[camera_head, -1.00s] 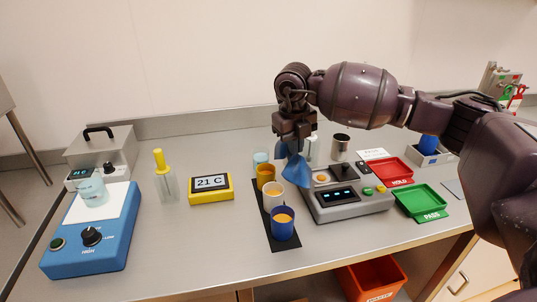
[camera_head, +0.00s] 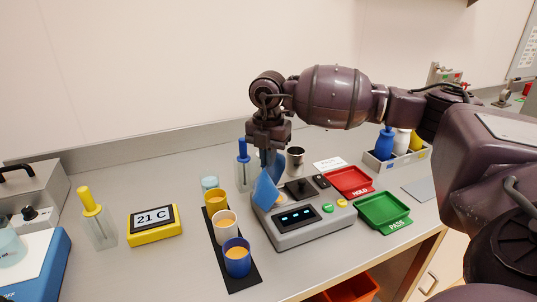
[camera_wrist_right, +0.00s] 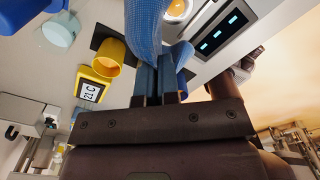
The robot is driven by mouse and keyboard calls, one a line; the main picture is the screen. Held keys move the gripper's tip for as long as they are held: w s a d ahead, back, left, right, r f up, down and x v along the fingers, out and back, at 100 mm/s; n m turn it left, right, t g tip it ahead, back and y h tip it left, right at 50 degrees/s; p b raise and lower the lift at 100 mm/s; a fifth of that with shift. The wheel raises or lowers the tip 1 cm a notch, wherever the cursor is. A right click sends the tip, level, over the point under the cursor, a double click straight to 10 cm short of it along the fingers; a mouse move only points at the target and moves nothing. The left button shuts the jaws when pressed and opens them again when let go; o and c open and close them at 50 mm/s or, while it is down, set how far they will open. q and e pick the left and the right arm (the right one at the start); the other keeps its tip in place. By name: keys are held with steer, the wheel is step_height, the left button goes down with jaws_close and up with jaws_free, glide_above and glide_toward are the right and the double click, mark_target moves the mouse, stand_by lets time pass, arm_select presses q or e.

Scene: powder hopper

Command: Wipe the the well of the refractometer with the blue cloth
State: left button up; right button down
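The grey refractometer (camera_head: 312,232) stands on the bench with a lit display and a dark raised part on top. My right gripper (camera_head: 268,150) points down above the device's left back side, shut on the blue cloth (camera_head: 266,192). The cloth hangs at the device's left edge beside the well; I cannot tell whether it touches. In the right wrist view the fingers (camera_wrist_right: 160,88) pinch the cloth (camera_wrist_right: 146,28). My left gripper is not in view.
Yellow, white and blue cups (camera_head: 237,262) stand on a dark strip just left of the device. A blue-topped bottle (camera_head: 243,152) and metal cup (camera_head: 295,158) are behind. Red (camera_head: 350,181) and green trays (camera_head: 384,211) lie right. A yellow thermometer (camera_head: 153,224) stands left.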

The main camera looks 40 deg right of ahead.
step_height(320, 180, down, 4)
steer(key=shift+r+b, duration=0.2)
steer(key=shift+b, duration=0.35)
steer(key=shift+f+b, duration=0.45)
steer(key=shift+f, duration=2.05)
steer(key=c, duration=1.8)
jaws_free()
steer(key=o, duration=0.5)
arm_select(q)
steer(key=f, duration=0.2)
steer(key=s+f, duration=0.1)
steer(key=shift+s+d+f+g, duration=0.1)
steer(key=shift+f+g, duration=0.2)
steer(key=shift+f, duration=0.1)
arm_select(e)
steer(key=o, duration=1)
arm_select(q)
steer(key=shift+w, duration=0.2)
